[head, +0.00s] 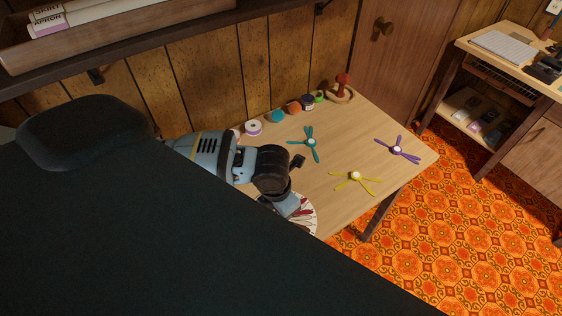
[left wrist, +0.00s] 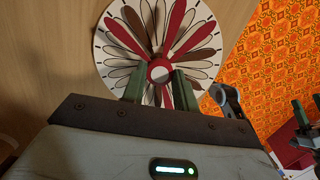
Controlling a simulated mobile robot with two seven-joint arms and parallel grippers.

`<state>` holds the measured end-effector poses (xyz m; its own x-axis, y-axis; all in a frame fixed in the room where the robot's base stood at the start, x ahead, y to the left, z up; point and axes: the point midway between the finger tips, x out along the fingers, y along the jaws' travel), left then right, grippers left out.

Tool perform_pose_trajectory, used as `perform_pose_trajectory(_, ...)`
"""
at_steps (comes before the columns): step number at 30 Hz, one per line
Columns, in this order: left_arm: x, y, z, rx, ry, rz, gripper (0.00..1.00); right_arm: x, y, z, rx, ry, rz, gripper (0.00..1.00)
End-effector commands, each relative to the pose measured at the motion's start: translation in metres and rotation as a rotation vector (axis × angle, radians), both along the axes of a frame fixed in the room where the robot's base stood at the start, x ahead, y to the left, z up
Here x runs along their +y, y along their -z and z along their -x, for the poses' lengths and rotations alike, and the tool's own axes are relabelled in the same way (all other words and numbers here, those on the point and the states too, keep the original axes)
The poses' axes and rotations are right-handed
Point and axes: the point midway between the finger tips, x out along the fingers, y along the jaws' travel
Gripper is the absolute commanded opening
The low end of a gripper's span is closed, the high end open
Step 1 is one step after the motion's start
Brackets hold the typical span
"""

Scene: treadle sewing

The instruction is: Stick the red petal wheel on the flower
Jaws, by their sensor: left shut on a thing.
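In the left wrist view my left gripper (left wrist: 160,88) is shut on the red petal wheel (left wrist: 175,22); its fingers stand on both sides of the red hub with a white centre. The red petals lie over or just above the flower (left wrist: 104,62), a round white disc with dark brown and white printed petals. I cannot tell whether the wheel touches it. In the head view my left gripper (head: 287,203) covers much of the flower (head: 311,222), at the table's near edge. My right gripper (left wrist: 308,106) shows partly at the right edge of the left wrist view, fingers apart.
On the table (head: 345,130) lie a teal petal wheel (head: 310,145), a yellow one (head: 355,176) and a purple one (head: 397,150). Spools (head: 254,128) and small jars line the wall side, with a red-topped wooden thing (head: 342,88) at the far end.

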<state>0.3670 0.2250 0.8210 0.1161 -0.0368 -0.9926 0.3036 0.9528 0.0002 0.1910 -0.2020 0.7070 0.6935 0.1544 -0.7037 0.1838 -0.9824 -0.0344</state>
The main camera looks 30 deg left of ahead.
Motion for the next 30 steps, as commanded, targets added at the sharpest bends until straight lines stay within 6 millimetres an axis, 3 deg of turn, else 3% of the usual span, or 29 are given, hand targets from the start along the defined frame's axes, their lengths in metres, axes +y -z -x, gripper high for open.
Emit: perform_pose_trajectory(30, 0.0, 0.009, 0.0003, 0.001, 0.002, -0.001, 0.08, -0.0015, 0.002, 0.0013, 0.004, -0.004, 0.004, 0.55)
